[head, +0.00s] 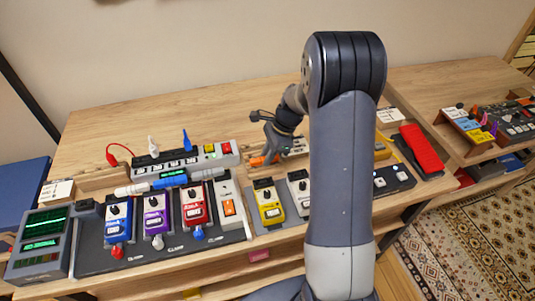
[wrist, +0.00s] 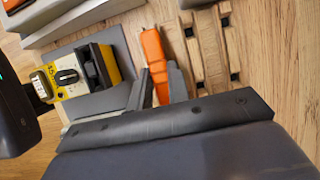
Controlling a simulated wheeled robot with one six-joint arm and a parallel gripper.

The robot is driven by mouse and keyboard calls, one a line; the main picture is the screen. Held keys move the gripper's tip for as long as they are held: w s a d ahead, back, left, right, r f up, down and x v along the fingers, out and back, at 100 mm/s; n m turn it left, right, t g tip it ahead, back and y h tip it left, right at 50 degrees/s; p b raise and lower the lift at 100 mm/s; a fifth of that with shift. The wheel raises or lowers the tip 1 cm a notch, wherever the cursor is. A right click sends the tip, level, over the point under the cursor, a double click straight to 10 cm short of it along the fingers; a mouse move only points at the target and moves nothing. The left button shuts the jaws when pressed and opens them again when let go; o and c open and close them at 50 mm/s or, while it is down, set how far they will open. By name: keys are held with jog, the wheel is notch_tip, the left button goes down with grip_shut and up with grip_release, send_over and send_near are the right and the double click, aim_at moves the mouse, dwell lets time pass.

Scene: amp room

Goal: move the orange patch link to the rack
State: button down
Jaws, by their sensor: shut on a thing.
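The orange patch link (wrist: 154,52) is between the two fingers of my gripper (wrist: 160,85) in the wrist view, with its orange end sticking out past the fingertips. In the head view my gripper (head: 277,150) is over the back of the desk, behind the yellow pedal, and an orange end of the link (head: 258,161) shows at its left. Whether the link touches the desk I cannot tell. A wooden slotted holder with dark pads (wrist: 212,48) lies beside the link in the wrist view; whether it is the rack I cannot tell.
The yellow pedal (head: 268,203) stands close to the gripper. Blue, purple and red pedals sit on a dark board to the left. A patch strip (head: 180,160) with red, white and blue leads is behind them. A red case (head: 421,150) lies at right.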

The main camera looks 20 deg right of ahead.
jog(key=shift+f, duration=0.2)
dwell(0.6)
jog(key=c, duration=1.3)
grip_release()
jog(key=shift+o, duration=0.6)
jog(key=o, duration=0.3)
jog(key=shift+r, duration=0.15)
jog(key=shift+r+p, duration=2.95)
jog(key=shift+r, duration=0.4)
